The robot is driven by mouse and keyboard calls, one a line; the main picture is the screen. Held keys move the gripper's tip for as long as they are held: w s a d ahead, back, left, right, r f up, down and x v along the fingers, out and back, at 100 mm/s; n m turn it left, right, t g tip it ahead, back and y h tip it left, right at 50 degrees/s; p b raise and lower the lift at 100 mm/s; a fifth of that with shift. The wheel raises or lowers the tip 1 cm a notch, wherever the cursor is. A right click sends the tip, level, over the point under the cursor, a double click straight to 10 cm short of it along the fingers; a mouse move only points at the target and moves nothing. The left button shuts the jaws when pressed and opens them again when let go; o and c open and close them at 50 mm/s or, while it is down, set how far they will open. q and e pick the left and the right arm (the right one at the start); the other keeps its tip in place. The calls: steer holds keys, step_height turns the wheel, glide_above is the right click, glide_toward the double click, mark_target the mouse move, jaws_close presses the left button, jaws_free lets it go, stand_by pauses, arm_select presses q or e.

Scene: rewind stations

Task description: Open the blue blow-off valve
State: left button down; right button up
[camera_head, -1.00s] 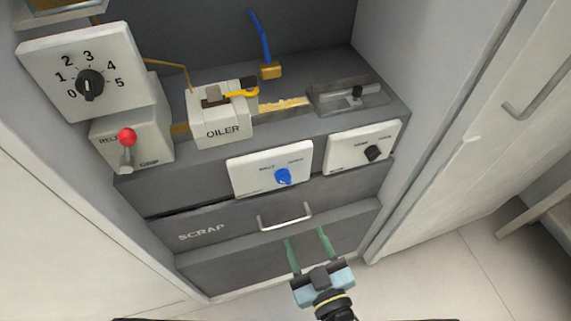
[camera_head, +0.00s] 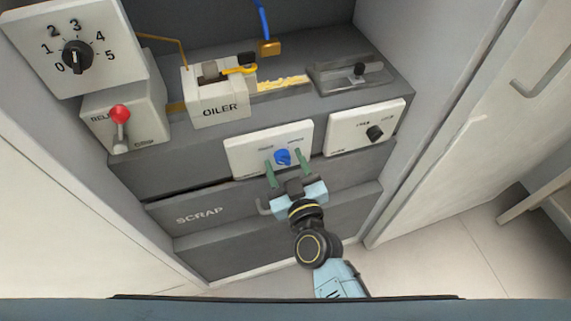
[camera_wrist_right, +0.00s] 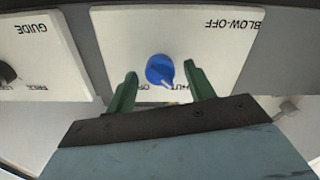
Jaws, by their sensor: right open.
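The blue blow-off valve knob (camera_head: 283,157) sits on a white panel (camera_head: 242,152) on the front of the dark cabinet. In the right wrist view the knob (camera_wrist_right: 160,69) shows on the panel marked BLOW-OFF (camera_wrist_right: 215,35), its pointer directed down and slightly right, toward the lettering at the panel's edge. My right gripper (camera_head: 287,164) is open, its two green fingers on either side of the knob in the head view. In the wrist view the fingers (camera_wrist_right: 160,84) reach toward the panel with the knob between and just beyond them. Contact cannot be told. My left gripper is not in view.
A GUIDE panel with a black knob (camera_head: 375,133) is to the right. The SCRAP drawer (camera_head: 200,214) lies below, its handle partly behind my gripper. Above are the OILER box (camera_head: 220,108), a red-topped lever (camera_head: 120,114) and a numbered dial (camera_head: 77,56).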

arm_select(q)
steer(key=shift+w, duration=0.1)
arm_select(e)
steer(key=shift+w, duration=0.1)
steer(key=c, duration=1)
steer(key=shift+r+m+p, duration=0.1)
steer(key=shift+m+p, duration=0.35)
steer(key=shift+m, duration=0.25)
steer(key=m+p, duration=0.2)
steer(key=m, duration=0.3)
steer(key=shift+m, duration=0.4)
steer(key=m+p, duration=0.1)
steer(key=m, duration=0.3)
steer(key=shift+m, duration=0.3)
steer(key=m, duration=0.5)
steer(key=shift+d+m, duration=0.1)
steer(key=shift+m, duration=0.2)
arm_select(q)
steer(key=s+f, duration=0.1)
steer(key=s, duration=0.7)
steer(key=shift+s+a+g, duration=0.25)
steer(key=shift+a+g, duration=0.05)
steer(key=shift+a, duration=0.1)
arm_select(e)
steer(key=shift+m, duration=0.3)
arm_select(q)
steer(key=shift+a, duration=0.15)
